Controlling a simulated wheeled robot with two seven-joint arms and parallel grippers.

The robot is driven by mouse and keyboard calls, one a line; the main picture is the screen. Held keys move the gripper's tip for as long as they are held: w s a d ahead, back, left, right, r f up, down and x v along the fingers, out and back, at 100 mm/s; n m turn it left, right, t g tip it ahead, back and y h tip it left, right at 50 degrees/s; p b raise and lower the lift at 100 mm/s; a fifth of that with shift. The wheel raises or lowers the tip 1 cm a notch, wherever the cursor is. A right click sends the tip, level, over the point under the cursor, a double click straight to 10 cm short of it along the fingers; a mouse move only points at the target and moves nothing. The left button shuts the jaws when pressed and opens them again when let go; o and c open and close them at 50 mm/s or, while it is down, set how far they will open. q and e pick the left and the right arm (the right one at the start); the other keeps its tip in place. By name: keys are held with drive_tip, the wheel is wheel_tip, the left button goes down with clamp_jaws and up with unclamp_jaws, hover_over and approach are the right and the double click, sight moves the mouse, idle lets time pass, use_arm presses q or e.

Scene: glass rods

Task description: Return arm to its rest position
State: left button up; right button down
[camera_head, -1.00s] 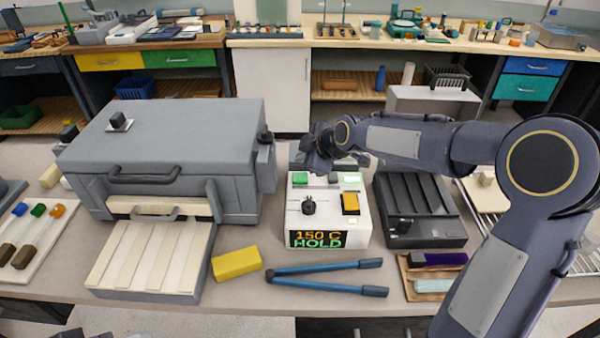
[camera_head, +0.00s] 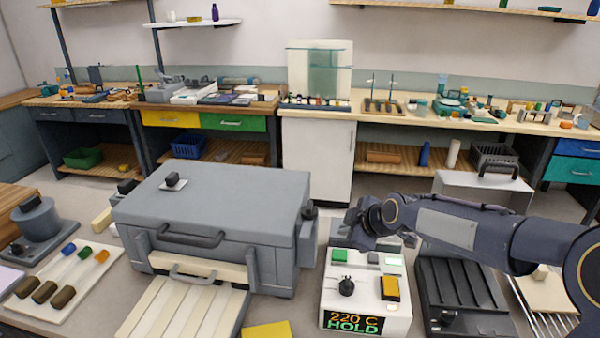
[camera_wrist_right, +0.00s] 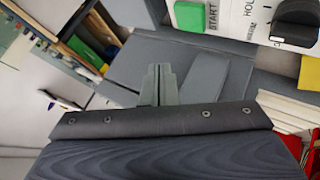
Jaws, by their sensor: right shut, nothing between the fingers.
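My right arm (camera_head: 450,225) reaches in from the right side of the head view. Its gripper (camera_head: 362,226) is over the back edge of the white control box (camera_head: 366,285). In the right wrist view the fingers (camera_wrist_right: 157,85) are shut together with nothing between them. The box's display (camera_head: 353,322) reads 220 C HOLD. The green button, marked START, also shows in the right wrist view (camera_wrist_right: 190,17), apart from the fingers. My left gripper is out of view.
A grey furnace (camera_head: 220,205) stands left of the control box, with a pale ribbed tray (camera_head: 180,312) before it. A black ribbed unit (camera_head: 462,298) lies right of the box, under my arm.

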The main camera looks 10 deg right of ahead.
drive_tip(key=s+d+r+m, duration=0.2)
drive_tip(key=s+m, duration=0.1)
drive_tip(key=s, duration=0.5)
drive_tip(key=s+d+r+m, duration=0.15)
drive_tip(key=s+m, duration=0.25)
drive_tip(key=s, duration=0.4)
drive_tip(key=s+f+m+g, duration=0.1)
drive_tip(key=s+m, duration=0.3)
drive_tip(key=s, duration=0.5)
drive_tip(key=s+f+m+g, duration=0.1)
drive_tip(key=s+f+m, duration=0.3)
drive_tip(key=s, duration=0.5)
drive_tip(key=shift+s+a+f+m, duration=0.15)
drive_tip(key=shift+a+m, duration=0.15)
drive_tip(key=shift+a, duration=0.05)
